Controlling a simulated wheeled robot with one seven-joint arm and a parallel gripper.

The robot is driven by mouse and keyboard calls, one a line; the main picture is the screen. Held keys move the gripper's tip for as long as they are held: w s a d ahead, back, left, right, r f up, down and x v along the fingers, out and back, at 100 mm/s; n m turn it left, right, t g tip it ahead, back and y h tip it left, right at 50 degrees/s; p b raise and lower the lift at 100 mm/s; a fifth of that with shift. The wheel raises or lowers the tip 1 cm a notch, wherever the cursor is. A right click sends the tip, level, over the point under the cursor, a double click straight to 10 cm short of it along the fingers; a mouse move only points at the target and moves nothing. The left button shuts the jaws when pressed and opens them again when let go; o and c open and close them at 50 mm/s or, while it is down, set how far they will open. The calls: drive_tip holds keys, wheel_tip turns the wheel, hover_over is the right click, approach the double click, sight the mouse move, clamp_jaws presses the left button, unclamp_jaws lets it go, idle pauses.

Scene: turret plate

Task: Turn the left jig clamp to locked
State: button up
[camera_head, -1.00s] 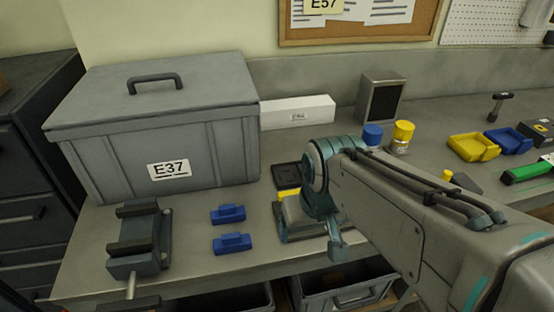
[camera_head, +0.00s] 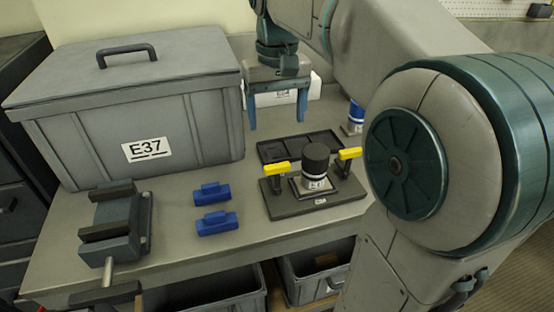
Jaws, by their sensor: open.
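The jig is a dark plate (camera_head: 285,207) near the front edge of the bench. A round part with a black top (camera_head: 316,157) and a small label stands upright in its middle. The left jig clamp (camera_head: 277,168) has a yellow handle on a dark post, pointing out to the left. The right jig clamp (camera_head: 349,154) has a similar yellow handle at the other side. My gripper (camera_head: 277,122) is open and empty, its two blue fingers pointing down. It is above and behind the jig, apart from both clamps.
A large grey lidded box (camera_head: 190,135) marked E37 stands at the left. A vise (camera_head: 117,225) and two blue blocks (camera_head: 211,194) (camera_head: 216,222) lie left of the jig. A dark tray (camera_head: 300,146) lies behind the jig. My arm covers the right side.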

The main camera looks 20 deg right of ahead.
sight(277, 165)
wheel_tip(277, 165, down, 12)
drive_tip(key=shift+b, duration=0.4)
drive_tip(key=c, duration=1)
